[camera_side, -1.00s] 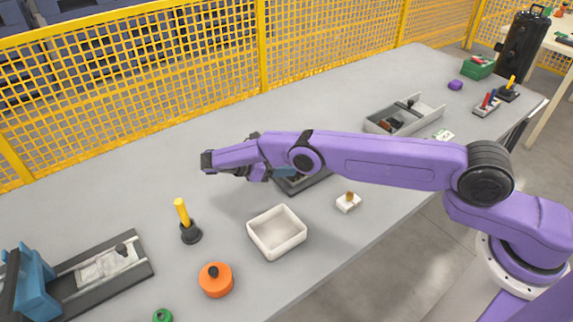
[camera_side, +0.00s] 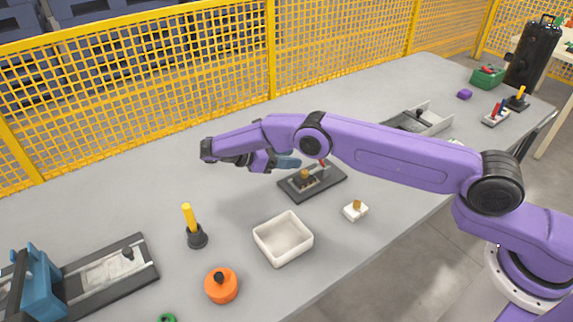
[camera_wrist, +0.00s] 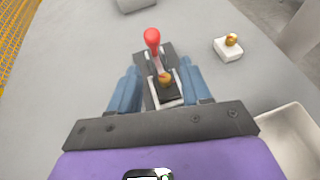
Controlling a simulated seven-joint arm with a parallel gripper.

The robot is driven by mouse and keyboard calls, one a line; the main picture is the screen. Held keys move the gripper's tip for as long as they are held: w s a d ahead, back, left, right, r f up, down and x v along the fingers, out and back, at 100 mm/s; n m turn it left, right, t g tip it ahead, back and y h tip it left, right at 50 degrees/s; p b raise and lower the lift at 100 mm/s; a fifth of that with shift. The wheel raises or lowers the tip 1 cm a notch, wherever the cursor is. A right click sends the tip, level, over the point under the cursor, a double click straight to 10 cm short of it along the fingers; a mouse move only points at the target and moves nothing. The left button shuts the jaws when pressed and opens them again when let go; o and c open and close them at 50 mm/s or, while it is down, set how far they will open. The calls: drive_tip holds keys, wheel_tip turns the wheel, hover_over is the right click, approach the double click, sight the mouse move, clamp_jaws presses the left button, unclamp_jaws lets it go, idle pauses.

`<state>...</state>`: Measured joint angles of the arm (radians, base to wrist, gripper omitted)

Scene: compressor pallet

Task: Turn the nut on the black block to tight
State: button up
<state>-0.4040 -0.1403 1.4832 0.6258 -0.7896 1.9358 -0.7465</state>
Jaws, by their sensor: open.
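The black block (camera_side: 322,187) lies flat on the grey table beneath my gripper. A brass nut (camera_side: 305,174) sits on it, beside a lever with a red knob (camera_side: 323,162). In the wrist view the nut (camera_wrist: 165,79) shows between my two blue fingers, with the red knob (camera_wrist: 152,38) beyond it. My gripper (camera_side: 287,161) is open and appears to be above the block, apart from the nut. Whether the nut is loose or tight cannot be told.
A white block with a brass piece (camera_side: 355,211) and an empty white tray (camera_side: 283,239) stand near the front edge. A yellow-handled tool (camera_side: 192,224), an orange round part (camera_side: 221,286) and a blue-framed fixture (camera_side: 39,285) are at left. A grey tray (camera_side: 430,121) lies behind my arm.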

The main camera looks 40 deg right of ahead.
drive_tip(key=shift+r, duration=0.9)
drive_tip(key=s+a+n+t, duration=0.4)
drive_tip(key=a+t, duration=0.1)
drive_tip(key=a, duration=0.2)
drive_tip(key=n+t+y, duration=0.1)
drive_tip(key=n+t, duration=0.3)
approach(303, 173)
drive_tip(key=x, duration=0.8)
drive_tip(key=shift+s+d, duration=0.1)
drive_tip(key=shift+s, duration=0.05)
clamp_jaws()
